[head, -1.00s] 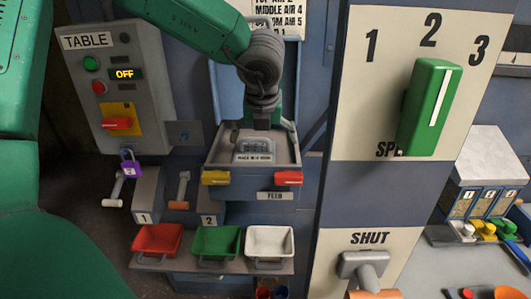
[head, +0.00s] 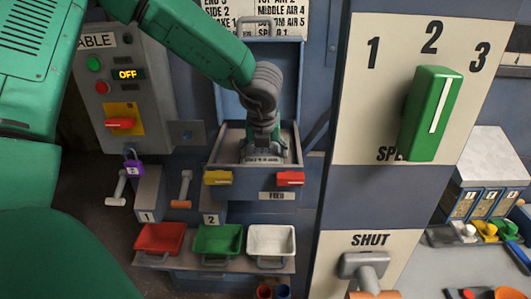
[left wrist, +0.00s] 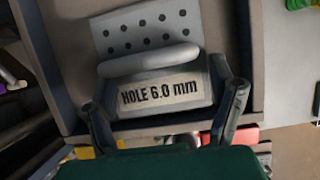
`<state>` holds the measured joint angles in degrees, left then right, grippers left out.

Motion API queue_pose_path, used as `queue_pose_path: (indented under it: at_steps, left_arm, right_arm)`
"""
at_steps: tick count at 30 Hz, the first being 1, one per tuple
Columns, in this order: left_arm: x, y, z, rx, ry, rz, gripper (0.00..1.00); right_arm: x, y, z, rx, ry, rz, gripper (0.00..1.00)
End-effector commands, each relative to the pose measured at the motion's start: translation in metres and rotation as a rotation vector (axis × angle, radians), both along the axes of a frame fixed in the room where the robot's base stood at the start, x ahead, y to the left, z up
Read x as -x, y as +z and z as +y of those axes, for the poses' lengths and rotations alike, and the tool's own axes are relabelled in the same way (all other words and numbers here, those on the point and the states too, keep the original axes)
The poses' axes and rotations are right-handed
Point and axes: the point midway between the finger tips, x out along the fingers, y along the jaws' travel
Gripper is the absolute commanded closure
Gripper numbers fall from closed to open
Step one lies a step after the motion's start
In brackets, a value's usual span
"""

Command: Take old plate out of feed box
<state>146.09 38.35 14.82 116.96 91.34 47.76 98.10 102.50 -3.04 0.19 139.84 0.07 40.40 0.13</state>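The plate (left wrist: 147,32) is grey with rows of small holes, a rounded bar handle (left wrist: 150,60) and a label reading "HOLE 6.0 mm". It lies in the open feed box (head: 250,186); in the head view my gripper mostly covers it. My left gripper (head: 263,150) points down into the box. In the left wrist view its open fingers (left wrist: 165,97) stand either side of the label block, with no clear grip on it. My right gripper is not in view.
A yellow latch (head: 217,178) and a red latch (head: 290,178) sit on the box front. The raised lid (head: 285,75) is behind. Red (head: 158,239), green (head: 217,240) and white (head: 270,241) trays are below. A speed panel (head: 385,90) stands close at right.

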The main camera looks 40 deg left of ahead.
Motion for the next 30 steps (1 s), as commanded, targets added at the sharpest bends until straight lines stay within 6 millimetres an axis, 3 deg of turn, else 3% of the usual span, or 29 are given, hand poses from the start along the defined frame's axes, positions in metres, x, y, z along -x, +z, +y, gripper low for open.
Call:
queue_pose_path:
  at_steps: [5,14,16,17,24,30]
  left_arm:
    - [0.001,-0.005,0.010,0.008,0.005,0.004,0.70]
    - [0.000,0.001,0.001,-0.001,0.010,0.011,0.71]
    - [0.000,0.010,0.000,0.000,0.010,0.010,0.83]
    - [0.001,0.016,0.000,0.000,0.011,0.010,1.00]
    - [0.001,0.069,-0.002,0.000,0.007,-0.001,1.00]
    - [0.000,0.094,-0.002,0.000,0.005,0.002,1.00]
  right_arm:
    - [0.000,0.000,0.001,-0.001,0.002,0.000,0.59]
    - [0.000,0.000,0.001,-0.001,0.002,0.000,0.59]
    - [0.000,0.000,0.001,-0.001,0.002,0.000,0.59]
    - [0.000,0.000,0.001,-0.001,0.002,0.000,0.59]
    - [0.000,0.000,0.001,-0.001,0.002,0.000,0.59]
    - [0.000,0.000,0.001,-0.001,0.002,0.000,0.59]
